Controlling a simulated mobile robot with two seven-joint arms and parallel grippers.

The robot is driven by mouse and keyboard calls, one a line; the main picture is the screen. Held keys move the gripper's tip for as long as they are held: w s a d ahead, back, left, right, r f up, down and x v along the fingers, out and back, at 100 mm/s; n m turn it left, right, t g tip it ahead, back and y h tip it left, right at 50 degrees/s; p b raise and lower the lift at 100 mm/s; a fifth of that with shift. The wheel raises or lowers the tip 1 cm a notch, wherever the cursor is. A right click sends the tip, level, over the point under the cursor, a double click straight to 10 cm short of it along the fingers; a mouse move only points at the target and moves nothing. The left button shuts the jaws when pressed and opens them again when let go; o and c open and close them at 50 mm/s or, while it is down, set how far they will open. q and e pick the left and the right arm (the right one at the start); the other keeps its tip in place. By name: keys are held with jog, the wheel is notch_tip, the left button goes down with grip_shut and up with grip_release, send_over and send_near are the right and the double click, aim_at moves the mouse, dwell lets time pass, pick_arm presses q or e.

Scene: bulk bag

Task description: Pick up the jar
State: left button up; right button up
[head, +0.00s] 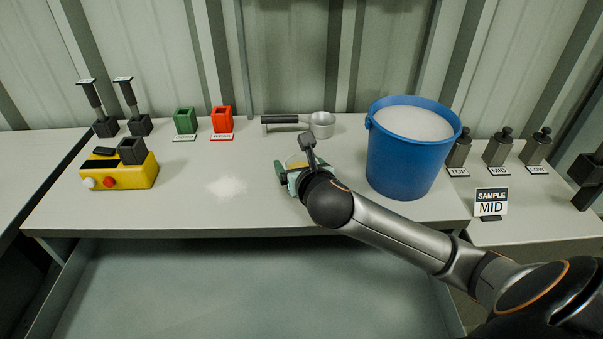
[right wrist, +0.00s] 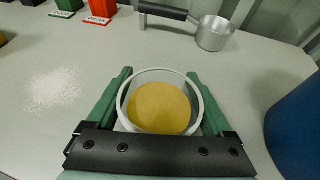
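The jar (right wrist: 160,106) is a clear round glass with a pale rim and yellow contents, standing upright at the middle of the table. In the head view the jar (head: 296,161) is partly hidden by my right gripper (head: 288,172) and wrist. In the right wrist view the green fingers of my right gripper (right wrist: 160,90) lie along both sides of the jar, close to its wall. I cannot tell whether they press on it. My left gripper is not in view.
A blue bucket (head: 402,160) of white material stands close to the right of my wrist. A metal scoop (head: 322,124) lies behind the jar. Green (head: 185,121) and red (head: 222,121) holders, a yellow device (head: 120,172) and white powder (head: 226,186) are left. A sign (head: 490,203) reads SAMPLE MID.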

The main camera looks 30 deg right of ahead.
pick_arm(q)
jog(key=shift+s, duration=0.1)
pick_arm(e)
jog(key=c, duration=1)
jog(key=shift+r, duration=0.15)
jog(key=shift+c, duration=0.2)
